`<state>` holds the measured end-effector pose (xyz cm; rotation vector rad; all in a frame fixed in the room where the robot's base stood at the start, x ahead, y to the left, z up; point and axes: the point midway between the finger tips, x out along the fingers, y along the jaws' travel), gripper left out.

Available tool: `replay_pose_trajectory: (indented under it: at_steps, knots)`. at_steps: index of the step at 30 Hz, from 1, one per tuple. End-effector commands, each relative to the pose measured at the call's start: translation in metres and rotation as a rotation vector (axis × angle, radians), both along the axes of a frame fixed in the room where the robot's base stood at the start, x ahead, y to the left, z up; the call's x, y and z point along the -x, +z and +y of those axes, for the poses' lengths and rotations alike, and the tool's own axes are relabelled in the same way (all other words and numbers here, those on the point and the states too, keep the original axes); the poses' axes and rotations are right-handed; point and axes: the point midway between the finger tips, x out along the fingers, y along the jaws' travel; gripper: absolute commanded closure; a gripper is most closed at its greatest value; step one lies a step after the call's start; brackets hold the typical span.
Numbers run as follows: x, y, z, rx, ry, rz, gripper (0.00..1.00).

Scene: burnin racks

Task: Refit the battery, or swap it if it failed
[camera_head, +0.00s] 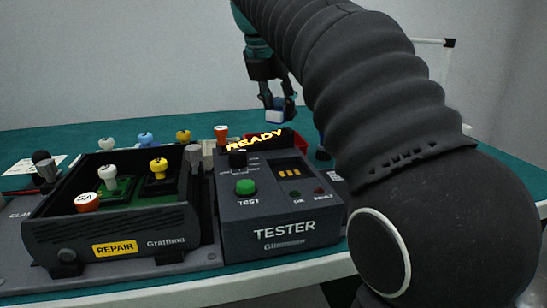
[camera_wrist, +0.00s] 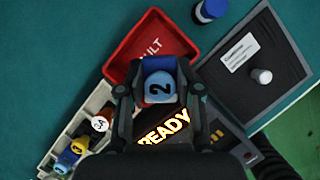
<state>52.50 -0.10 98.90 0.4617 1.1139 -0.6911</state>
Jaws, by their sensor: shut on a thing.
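My gripper (camera_head: 279,108) is shut on a blue-and-white piece (camera_head: 273,116), held in the air behind the tester. In the wrist view the piece (camera_wrist: 160,84) shows a blue top marked 2 between the fingers. Its underside is hidden there. The READY sign also shows in the wrist view (camera_wrist: 163,130). I cannot tell which item is the battery.
A dark REPAIR box (camera_head: 140,226) with several coloured knobs stands left of the tester. A pale rack (camera_wrist: 90,107) holds coloured pieces.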

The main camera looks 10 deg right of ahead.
Motion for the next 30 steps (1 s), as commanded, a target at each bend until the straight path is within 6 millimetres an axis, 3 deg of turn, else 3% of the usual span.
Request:
replay_pose_trajectory:
  at_steps: [10,11,14,25,30]
  knots:
    - [0.000,-0.003,0.000,0.000,0.001,0.000,1.00]
    - [0.000,-0.003,0.000,0.000,0.001,0.000,0.63]
    - [0.000,-0.003,0.000,0.000,0.001,0.000,0.38]
    - [0.001,-0.001,0.001,0.000,0.001,0.000,0.36]
    - [0.005,0.014,0.006,0.000,0.003,-0.001,0.36]
